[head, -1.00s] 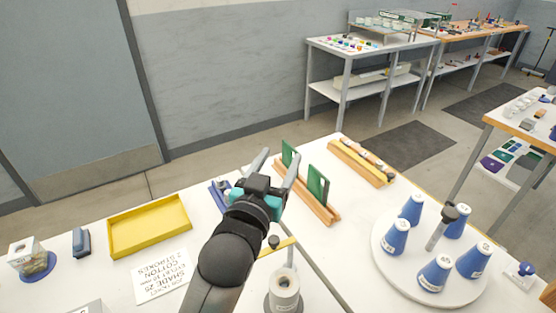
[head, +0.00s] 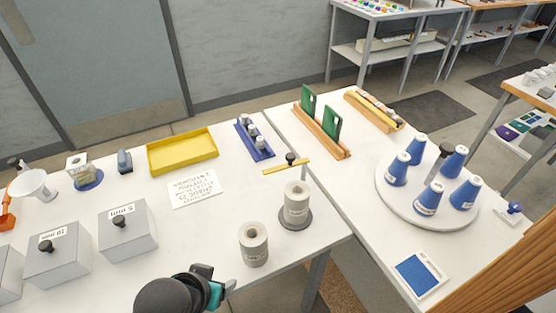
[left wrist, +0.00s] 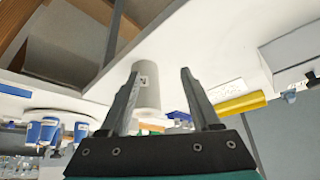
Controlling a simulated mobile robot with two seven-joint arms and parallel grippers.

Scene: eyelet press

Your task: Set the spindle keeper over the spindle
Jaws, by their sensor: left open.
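A yellow bar with a black knob (head: 288,166), which looks like the spindle keeper, sits behind a grey-white roll (head: 296,205) in the head view. That roll stands upright on a round grey base; any spindle inside it is mostly hidden. A second grey-white roll (head: 253,246) stands nearer the table's front edge. My left gripper (head: 218,284) is open and empty, low in the head view, left of and nearer than the second roll. In the left wrist view a roll (left wrist: 148,92) shows between the spread fingers (left wrist: 160,75), apparently not gripped. My right gripper is not in view.
Grey lidded boxes (head: 128,231) stand at the left. A yellow tray (head: 183,152), a written card (head: 195,190) and a blue rack (head: 265,152) lie behind. A round white stand (head: 388,200) with blue cones is on the right table. A gap separates the tables in front.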

